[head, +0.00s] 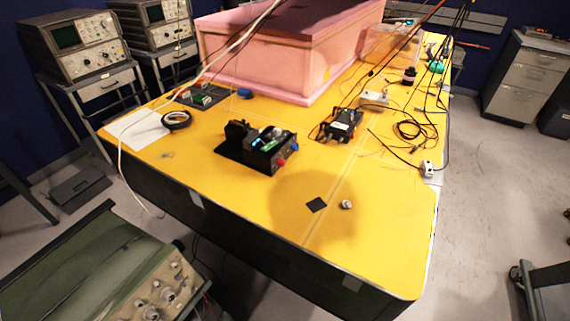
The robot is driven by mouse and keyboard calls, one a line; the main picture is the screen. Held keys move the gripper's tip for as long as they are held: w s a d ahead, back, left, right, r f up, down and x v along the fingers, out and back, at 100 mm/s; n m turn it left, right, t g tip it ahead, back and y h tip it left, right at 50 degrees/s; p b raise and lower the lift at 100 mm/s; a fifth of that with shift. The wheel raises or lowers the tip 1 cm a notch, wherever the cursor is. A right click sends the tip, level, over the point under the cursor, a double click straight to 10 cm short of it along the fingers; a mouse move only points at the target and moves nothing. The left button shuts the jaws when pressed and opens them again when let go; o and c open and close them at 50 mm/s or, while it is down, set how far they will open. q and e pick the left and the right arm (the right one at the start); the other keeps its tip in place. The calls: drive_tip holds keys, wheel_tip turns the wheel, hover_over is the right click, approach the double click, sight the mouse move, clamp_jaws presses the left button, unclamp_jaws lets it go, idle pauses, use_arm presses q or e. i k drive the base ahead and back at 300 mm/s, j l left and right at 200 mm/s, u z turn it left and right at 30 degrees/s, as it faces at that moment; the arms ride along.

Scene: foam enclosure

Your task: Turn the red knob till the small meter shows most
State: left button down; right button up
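A black device (257,149) sits on the yellow table top, left of the middle. A small red part (281,162), which looks like the red knob, is on its right end, with a blue part (294,146) beside it. A lit, pale blue-green patch on top of the device may be the small meter's face; it is too small to read. A second black instrument (341,124) stands to the right, and I cannot tell if it has a meter. Neither of my grippers is in view.
A pink foam box (290,50) stands at the back of the yellow table (240,205). A black tape roll (176,120) lies at left. Cables cover the right side; the front is mostly clear.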

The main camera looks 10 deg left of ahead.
sight(281, 162)
drive_tip(key=k+l+u, duration=0.1)
drive_tip(key=l+u, duration=0.3)
drive_tip(key=k+l+u, duration=0.1)
drive_tip(key=l+u, duration=0.15)
drive_tip(key=u, duration=0.2)
